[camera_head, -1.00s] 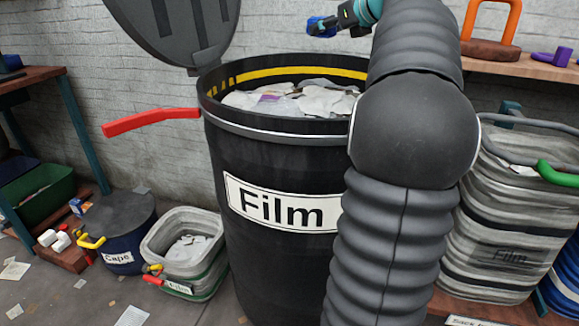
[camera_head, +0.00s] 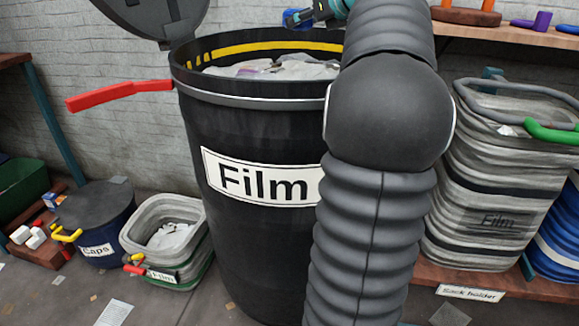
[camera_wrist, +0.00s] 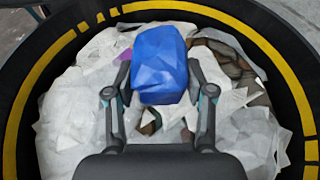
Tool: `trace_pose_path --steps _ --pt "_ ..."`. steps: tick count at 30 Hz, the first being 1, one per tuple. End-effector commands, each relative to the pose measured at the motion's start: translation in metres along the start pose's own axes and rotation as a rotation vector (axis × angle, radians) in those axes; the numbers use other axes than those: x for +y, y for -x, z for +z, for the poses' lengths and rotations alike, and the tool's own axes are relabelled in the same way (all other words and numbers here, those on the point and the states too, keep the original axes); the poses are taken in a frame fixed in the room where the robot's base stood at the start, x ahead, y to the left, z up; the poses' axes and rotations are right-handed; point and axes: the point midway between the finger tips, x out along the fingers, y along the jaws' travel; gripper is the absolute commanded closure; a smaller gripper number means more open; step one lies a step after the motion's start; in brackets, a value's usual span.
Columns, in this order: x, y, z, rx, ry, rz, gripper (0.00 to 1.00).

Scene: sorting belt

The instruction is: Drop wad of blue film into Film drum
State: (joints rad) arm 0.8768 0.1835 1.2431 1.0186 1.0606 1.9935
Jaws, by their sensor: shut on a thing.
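The wad of blue film (camera_wrist: 159,62) is a faceted blue lump between the fingers of my gripper (camera_wrist: 158,85) in the wrist view. My gripper is shut on it. In the head view the wad (camera_head: 294,17) and my gripper (camera_head: 303,16) show small near the top, above the drum's mouth, partly cut by the frame edge and my arm. The Film drum (camera_head: 225,120) is a large black barrel with a white "Film" label. Its lid stands open. Beneath the wad, the wrist view shows the drum's yellow-striped rim (camera_wrist: 25,75) around pale crumpled film.
The lid (camera_head: 150,15) is raised behind the drum, and a red handle (camera_head: 115,95) sticks out left. A Caps bin (camera_head: 95,215) and a small Film basket (camera_head: 165,240) stand left. A ribbed grey Film sack (camera_head: 490,190) stands right, below a wooden shelf (camera_head: 510,30).

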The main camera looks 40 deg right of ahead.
Motion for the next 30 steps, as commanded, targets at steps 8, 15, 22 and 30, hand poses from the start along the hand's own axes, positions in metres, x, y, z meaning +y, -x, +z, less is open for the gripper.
trace_pose_path --steps 8,15,22,30 --pt "0.000 0.001 0.001 0.000 0.000 0.000 0.17" --pt "0.000 0.001 0.001 0.000 0.000 0.000 0.17" --pt "-0.001 0.013 0.001 -0.001 0.000 -0.002 0.17" --pt "-0.001 0.064 0.001 -0.001 0.000 -0.005 0.17"
